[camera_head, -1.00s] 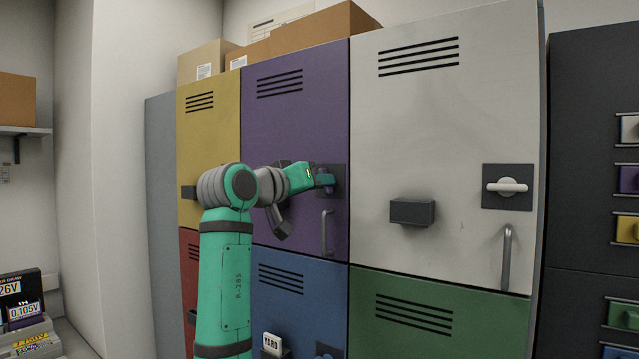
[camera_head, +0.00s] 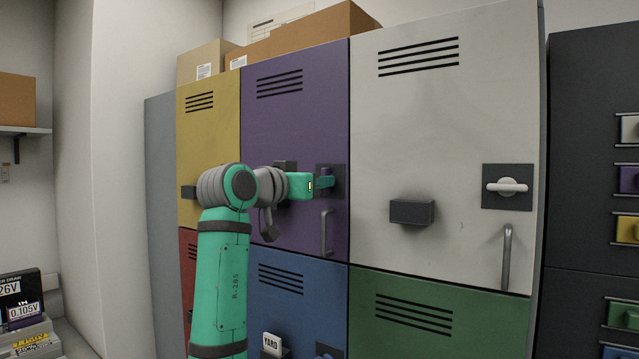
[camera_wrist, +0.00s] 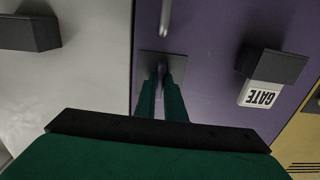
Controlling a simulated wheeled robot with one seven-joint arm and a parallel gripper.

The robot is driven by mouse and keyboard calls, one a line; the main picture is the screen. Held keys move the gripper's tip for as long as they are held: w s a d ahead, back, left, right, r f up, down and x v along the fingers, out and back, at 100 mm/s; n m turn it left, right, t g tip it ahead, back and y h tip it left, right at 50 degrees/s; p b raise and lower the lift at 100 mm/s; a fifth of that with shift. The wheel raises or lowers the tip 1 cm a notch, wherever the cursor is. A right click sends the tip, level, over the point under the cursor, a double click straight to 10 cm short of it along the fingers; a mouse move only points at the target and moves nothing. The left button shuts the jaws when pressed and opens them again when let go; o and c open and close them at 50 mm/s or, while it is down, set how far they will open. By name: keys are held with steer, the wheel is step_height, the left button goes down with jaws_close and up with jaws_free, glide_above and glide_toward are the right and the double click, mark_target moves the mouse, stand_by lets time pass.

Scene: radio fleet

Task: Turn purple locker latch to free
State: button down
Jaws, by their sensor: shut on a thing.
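The purple locker door (camera_head: 295,130) is closed in the head view. Its latch (camera_head: 326,171) is a small purple knob on a dark square plate (camera_head: 340,184). My gripper (camera_head: 325,182) reaches in from the left and is shut on the latch, hiding much of it. In the wrist view my two green fingers (camera_wrist: 162,84) meet the plate (camera_wrist: 148,59) with the latch between them. The latch's exact angle is hard to tell. The door's grey bar handle (camera_head: 323,232) is just below the plate; it also shows in the wrist view (camera_wrist: 166,18).
A dark holder with a GATE card (camera_wrist: 262,93) is on the purple door beside my gripper. The white locker (camera_head: 440,130) on the right has a level white latch (camera_head: 507,187) and a dark box (camera_head: 412,212). Yellow, blue and green lockers adjoin.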

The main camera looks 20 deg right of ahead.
steer(key=c, duration=1.8)
jaws_free()
steer(key=shift+c, duration=0.2)
steer(key=shift+a, duration=0.1)
steer(key=v, duration=1)
steer(key=shift+s+a, duration=0.25)
steer(key=shift+s, duration=0.05)
